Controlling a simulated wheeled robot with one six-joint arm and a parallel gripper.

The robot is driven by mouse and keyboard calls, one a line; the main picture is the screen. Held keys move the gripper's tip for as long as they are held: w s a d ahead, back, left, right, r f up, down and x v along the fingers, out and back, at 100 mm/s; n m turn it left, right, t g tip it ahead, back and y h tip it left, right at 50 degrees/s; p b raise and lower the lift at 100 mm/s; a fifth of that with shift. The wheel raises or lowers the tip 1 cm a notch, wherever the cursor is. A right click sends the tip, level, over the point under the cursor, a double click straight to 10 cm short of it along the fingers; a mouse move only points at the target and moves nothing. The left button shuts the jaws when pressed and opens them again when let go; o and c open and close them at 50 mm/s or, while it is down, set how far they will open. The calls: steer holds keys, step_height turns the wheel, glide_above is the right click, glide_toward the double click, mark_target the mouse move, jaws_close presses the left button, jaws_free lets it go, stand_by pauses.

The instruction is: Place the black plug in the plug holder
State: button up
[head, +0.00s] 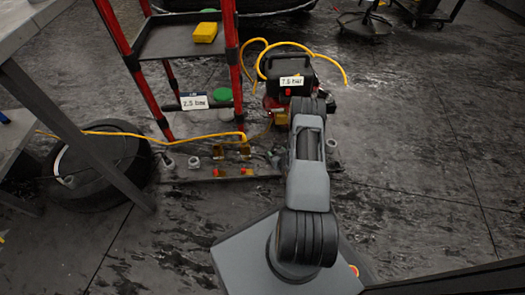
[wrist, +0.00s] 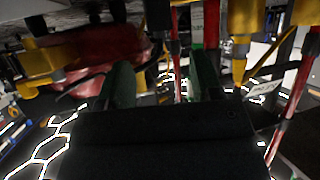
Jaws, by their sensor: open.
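My gripper (wrist: 164,78) is open in the wrist view, its two dark green fingers apart. I see nothing clearly held between them. In the head view my arm reaches forward over the floor and hides the gripper. A low dark strip (head: 205,174) lies on the floor to the left of the arm, with grey round sockets (head: 193,162), brass fittings (head: 217,152) and small red parts (head: 247,171). I cannot tell which of these is the plug holder. I cannot clearly pick out the black plug in either view; the arm covers part of the strip.
A tyre (head: 110,185) lies under a grey table (head: 80,125). A yellow hose (head: 185,138) reaches the strip.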

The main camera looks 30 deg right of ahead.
steer(key=w+a+r+n+g, duration=0.1)
steer(key=w+r, duration=0.2)
steer(key=r, duration=0.4)
steer(key=w+a+r+g, duration=0.1)
steer(key=w+a+r, duration=0.15)
steer(key=r, duration=0.45)
steer(key=s+a+r+g, duration=0.1)
steer(key=a+r+g, duration=0.15)
steer(key=r, duration=0.35)
steer(key=s+a+r+g, duration=0.1)
steer(key=s+a+r, duration=0.15)
steer(key=r, duration=0.35)
steer(key=s+a+r+g+y, duration=0.1)
steer(key=s+a+r+g, duration=0.1)
steer(key=s+a+r, duration=0.4)
steer(key=s+a+r+g+y, duration=0.1)
steer(key=s+a+r+g, duration=0.1)
steer(key=s+a+r, duration=0.5)
steer(key=s, duration=0.6)
steer(key=shift+s+a+r+n, duration=0.2)
steer(key=shift+s+r+n, duration=0.05)
steer(key=shift+n, duration=0.05)
